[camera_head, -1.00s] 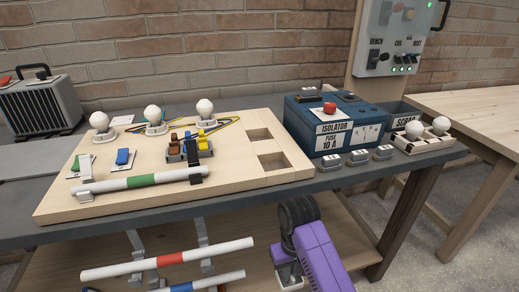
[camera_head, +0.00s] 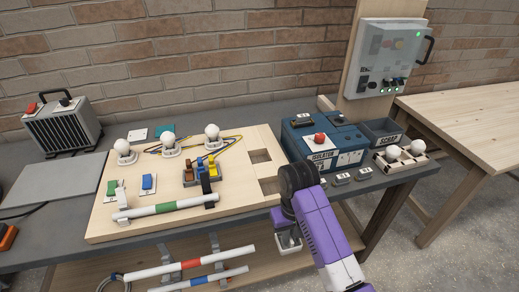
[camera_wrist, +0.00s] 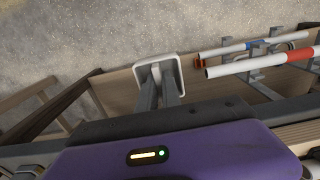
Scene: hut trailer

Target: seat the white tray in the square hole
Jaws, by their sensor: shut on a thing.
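My gripper (camera_head: 287,236) hangs in front of the bench's front edge, below the level of the board, in the head view. It is shut on the white tray (camera_wrist: 158,58), a small square piece with a pale rim seen at the fingertips in the wrist view. The tray shows only as a small pale shape (camera_head: 289,248) in the head view. The wooden board (camera_head: 235,205) has a square hole (camera_head: 260,156) at its right end and another opening (camera_head: 270,186) nearer the front. My arm partly covers the board's front right corner.
White bulbs (camera_head: 213,132), terminal blocks and a green-banded tube (camera_head: 168,207) occupy the board. A blue isolator box (camera_head: 350,150) and several small labelled blocks stand to the right. Red- and blue-banded tubes (camera_head: 190,264) hang below the bench front.

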